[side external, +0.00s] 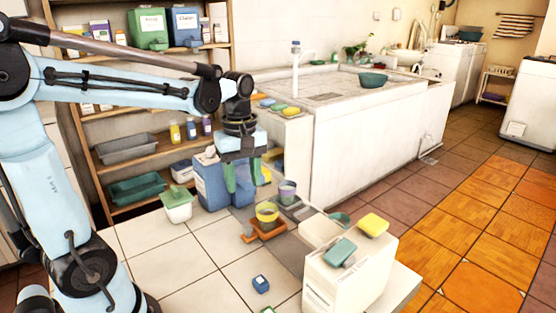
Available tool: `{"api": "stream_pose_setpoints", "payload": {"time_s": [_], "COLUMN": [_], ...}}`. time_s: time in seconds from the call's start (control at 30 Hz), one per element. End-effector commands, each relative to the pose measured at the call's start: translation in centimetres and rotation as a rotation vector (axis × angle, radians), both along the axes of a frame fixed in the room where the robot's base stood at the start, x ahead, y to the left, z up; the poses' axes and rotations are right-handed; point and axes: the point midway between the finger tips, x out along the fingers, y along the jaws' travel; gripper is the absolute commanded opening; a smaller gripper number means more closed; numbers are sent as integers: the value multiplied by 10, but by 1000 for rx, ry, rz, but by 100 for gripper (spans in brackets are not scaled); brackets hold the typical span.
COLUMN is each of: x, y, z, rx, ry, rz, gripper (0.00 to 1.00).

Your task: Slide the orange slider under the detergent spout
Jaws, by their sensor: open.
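The orange slider (264,231) lies low on the tiled top, with a yellow cup (267,212) standing on it. A small orange knob sticks out at its left end. A large blue container (211,184) stands behind and left of it, partly hidden by my gripper. I cannot make out the detergent spout clearly; the area around it is behind my gripper. My gripper (243,182) points down with green fingers, open and apparently empty, above and slightly left of the slider, in front of the blue container.
A purple cup (287,191) stands on a grey piece right of the slider. A cream box (346,272) with a green and a yellow item on top stands at front right. A white tub with green lid (178,206) is at left. A small blue block (260,284) lies in front on open tiles.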

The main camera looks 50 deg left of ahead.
Motion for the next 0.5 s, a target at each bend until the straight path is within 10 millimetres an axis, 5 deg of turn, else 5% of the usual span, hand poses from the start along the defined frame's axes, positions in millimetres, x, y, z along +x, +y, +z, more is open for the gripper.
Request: {"api": "stream_pose_setpoints", "payload": {"time_s": [0.5], "x": [0], "y": [0], "z": [0], "rx": [0], "ry": [0], "rz": [1225], "gripper": [49]}}
